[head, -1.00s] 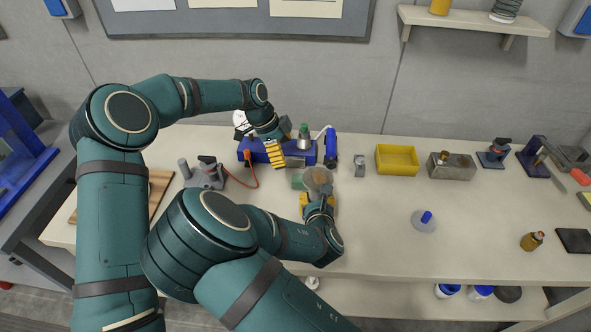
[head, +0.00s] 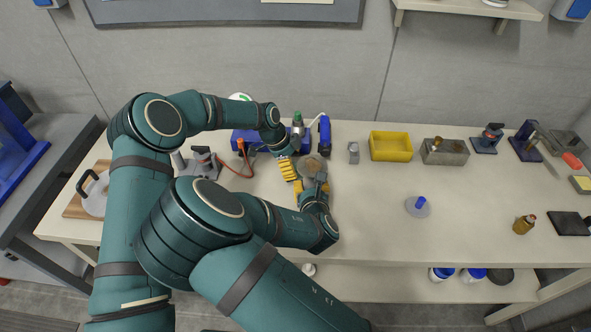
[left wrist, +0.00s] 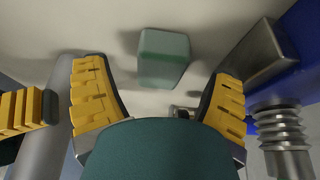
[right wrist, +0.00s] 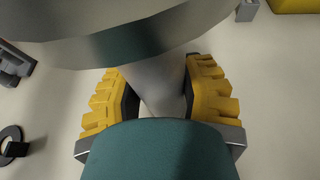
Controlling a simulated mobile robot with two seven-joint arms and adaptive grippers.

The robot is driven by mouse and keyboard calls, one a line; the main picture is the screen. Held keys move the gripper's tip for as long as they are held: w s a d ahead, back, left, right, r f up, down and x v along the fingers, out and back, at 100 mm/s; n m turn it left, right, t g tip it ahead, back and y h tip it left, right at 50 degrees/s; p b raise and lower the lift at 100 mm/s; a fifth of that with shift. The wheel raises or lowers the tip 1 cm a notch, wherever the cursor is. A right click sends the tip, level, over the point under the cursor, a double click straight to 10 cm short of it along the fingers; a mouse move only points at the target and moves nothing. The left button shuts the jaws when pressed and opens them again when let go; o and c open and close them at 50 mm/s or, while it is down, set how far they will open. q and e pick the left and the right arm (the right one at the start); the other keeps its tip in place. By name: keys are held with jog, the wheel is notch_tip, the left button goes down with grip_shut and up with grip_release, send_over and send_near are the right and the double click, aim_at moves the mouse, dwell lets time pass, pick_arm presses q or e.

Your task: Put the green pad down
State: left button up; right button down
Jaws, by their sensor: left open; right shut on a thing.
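The green pad (left wrist: 163,58) shows in the left wrist view as a small pale green block, beyond and between my left fingertips, with shadows on the pale surface around it. I cannot make it out in the head view. My left gripper (left wrist: 160,100) is open and empty, apart from the pad; in the head view (head: 288,169) it is beside the round grey piece (head: 310,166). My right gripper (right wrist: 160,98) is shut on the grey stem under that round piece, whose wide disc (right wrist: 130,45) fills the upper right wrist view.
A blue unit (head: 243,142) with metal fittings stands behind my left gripper. A yellow bin (head: 391,146) and a grey metal box (head: 444,151) stand to the right. A blue-knobbed disc (head: 418,206) lies forward of them. The table's middle right is largely clear.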

pick_arm(q)
jog(key=shift+d+f, duration=0.2)
jog(key=shift+f, duration=0.35)
jog(key=shift+c, duration=0.3)
jog(key=c, duration=1.1)
notch_tip(320, 180, up, 7)
jog(key=shift+r, duration=0.15)
jog(key=a, duration=1.8)
jog(key=shift+f, duration=0.2)
